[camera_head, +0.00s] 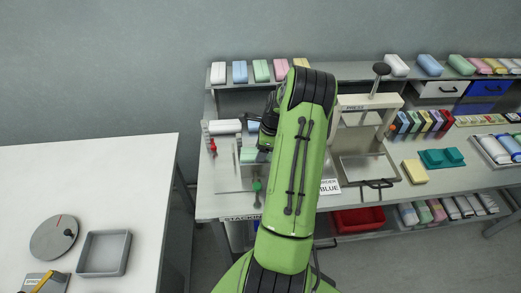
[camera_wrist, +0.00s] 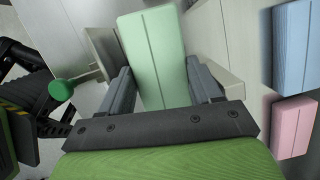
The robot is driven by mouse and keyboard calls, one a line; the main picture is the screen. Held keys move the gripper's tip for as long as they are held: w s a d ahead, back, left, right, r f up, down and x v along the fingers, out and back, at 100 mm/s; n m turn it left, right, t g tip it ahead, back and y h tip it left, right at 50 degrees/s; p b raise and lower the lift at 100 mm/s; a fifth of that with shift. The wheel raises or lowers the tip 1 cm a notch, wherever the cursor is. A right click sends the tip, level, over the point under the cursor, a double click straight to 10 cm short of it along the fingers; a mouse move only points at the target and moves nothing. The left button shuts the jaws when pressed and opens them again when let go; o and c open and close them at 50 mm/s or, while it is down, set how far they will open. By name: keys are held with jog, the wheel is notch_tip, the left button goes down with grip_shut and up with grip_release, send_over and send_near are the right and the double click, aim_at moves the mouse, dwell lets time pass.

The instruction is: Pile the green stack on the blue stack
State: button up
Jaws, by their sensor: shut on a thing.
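My gripper (camera_wrist: 164,84) is shut on a pale green stack (camera_wrist: 152,48), a block with a seam down its middle, held between the two dark fingers in the wrist view. In the head view the green stack (camera_head: 249,155) shows only in part beside my arm, over the left part of the bench. A light blue stack (camera_wrist: 296,45) lies at the right edge of the wrist view, apart from the gripper. In the head view a blue piece (camera_head: 253,126) shows partly behind my gripper; I cannot tell whether it is the same stack. My arm hides much of the bench middle.
A pink stack (camera_wrist: 293,127) lies near the blue one in the wrist view. A green knob (camera_wrist: 61,90) stands left of the gripper. A press (camera_head: 368,130) stands right of my arm. A shelf (camera_head: 345,70) with coloured packs runs behind. The white table (camera_head: 120,190) at left has free room.

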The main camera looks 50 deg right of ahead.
jog(key=o, duration=1.1)
jog(key=p+v, duration=0.1)
jog(key=v, duration=0.7)
jog(key=p+v, duration=0.1)
jog(key=v, duration=0.7)
jog(key=shift+d+f+p, duration=0.1)
jog(key=shift+d+p, duration=0.1)
jog(key=shift+p, duration=0.15)
